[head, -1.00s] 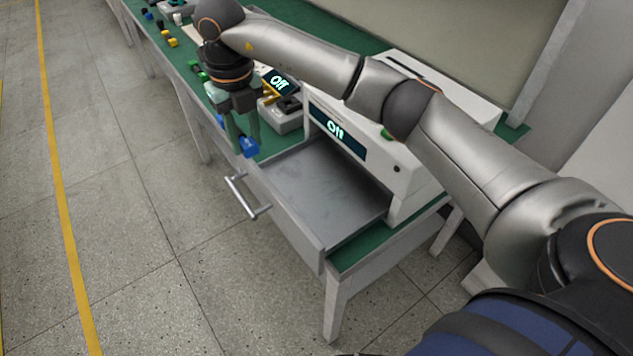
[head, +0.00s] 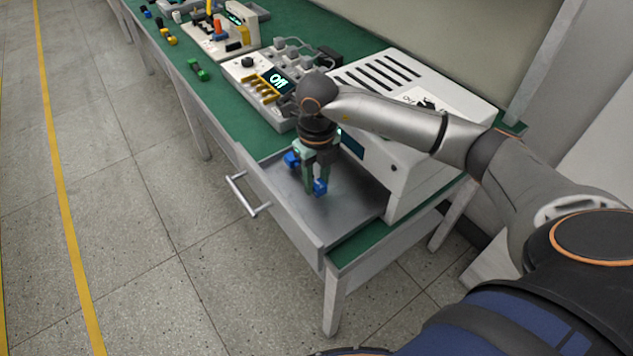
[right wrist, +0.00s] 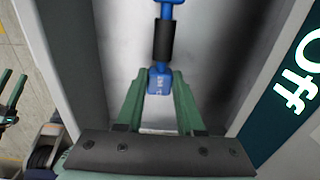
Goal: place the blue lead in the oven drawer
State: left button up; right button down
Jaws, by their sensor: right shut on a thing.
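The blue lead (right wrist: 160,80) has blue ends and a black middle. In the right wrist view one blue end is between the fingers, and the lead points away toward the top edge. My right gripper (head: 315,184) is shut on that end. In the head view it is over the oven drawer (head: 352,208), inside its walls; the lead's blue ends show beside the fingers. I cannot tell whether the lead touches the drawer floor. The drawer is pulled out and otherwise looks empty. My left gripper (right wrist: 10,97) shows partly at the right wrist view's left edge, fingers apart.
The white oven (head: 405,195) stands right behind the drawer. The drawer handle (head: 243,195) sticks out over the floor. A power supply with an Off display (head: 275,82) and a green connector (head: 198,70) are on the green bench beyond the drawer.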

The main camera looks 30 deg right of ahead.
jog(key=shift+f, duration=0.75)
jog(key=shift+f, duration=0.15)
jog(key=c, duration=0.5)
grip_release()
jog(key=shift+c, duration=0.2)
notch_tip(320, 180, up, 12)
jog(key=shift+r, duration=0.2)
